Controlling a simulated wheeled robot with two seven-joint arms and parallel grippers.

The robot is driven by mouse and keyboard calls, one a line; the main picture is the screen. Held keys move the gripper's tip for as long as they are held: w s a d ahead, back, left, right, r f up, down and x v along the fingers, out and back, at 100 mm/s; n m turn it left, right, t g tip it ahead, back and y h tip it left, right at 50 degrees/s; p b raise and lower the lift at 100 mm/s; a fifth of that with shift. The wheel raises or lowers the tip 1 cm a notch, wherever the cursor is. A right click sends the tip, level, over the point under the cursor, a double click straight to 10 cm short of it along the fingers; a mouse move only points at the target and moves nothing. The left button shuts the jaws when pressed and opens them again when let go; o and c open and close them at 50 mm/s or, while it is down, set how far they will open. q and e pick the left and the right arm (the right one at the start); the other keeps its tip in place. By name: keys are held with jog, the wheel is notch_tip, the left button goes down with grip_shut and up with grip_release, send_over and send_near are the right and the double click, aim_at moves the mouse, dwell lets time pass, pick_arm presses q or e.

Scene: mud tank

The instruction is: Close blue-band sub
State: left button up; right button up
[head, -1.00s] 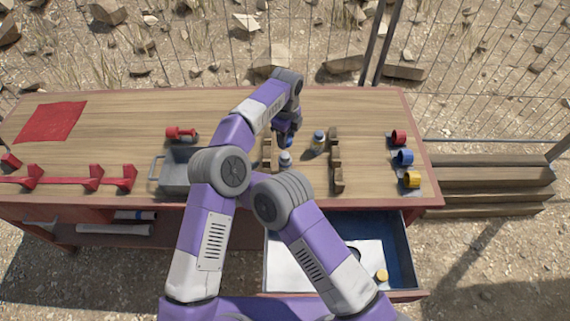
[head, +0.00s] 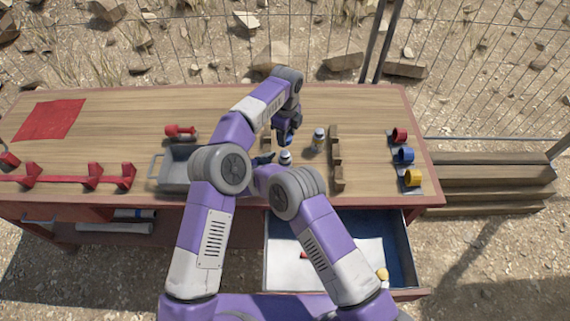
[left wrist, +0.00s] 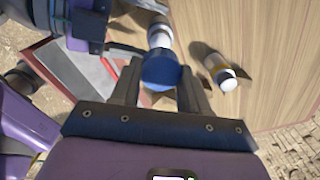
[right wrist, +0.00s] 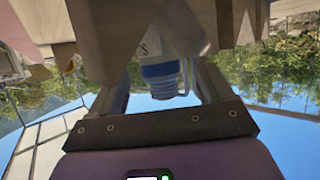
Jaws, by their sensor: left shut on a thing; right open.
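My left gripper (head: 287,132) is shut on a blue cap (left wrist: 161,73), which hides part of the white sub body (left wrist: 160,36) in line behind it in the left wrist view. In the head view the white-and-grey sub (head: 285,157) stands just below that gripper. My right gripper (head: 264,158) is open and low at the left of the sub. In the right wrist view the blue-band sub (right wrist: 158,52) shows between its open fingers, white with dark lettering. I cannot tell whether the cap touches the sub.
A second rack is partly hidden at the left. Red (head: 399,135), blue (head: 404,156) and yellow (head: 412,178) cups line the right edge. A grey bin (head: 175,172) stands left; the drawer (head: 405,255) is open.

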aim_at(286, 153)
jog(key=shift+x, duration=2)
jog(key=shift+a, duration=0.1)
grip_shut()
pick_arm(q)
jog(key=shift+f, duration=2.5)
jog(key=shift+f, duration=0.1)
jog(key=shift+f, duration=0.8)
jog(key=shift+f, duration=0.6)
pick_arm(e)
jog(key=shift+r, duration=0.1)
pick_arm(q)
jog(key=o, duration=1)
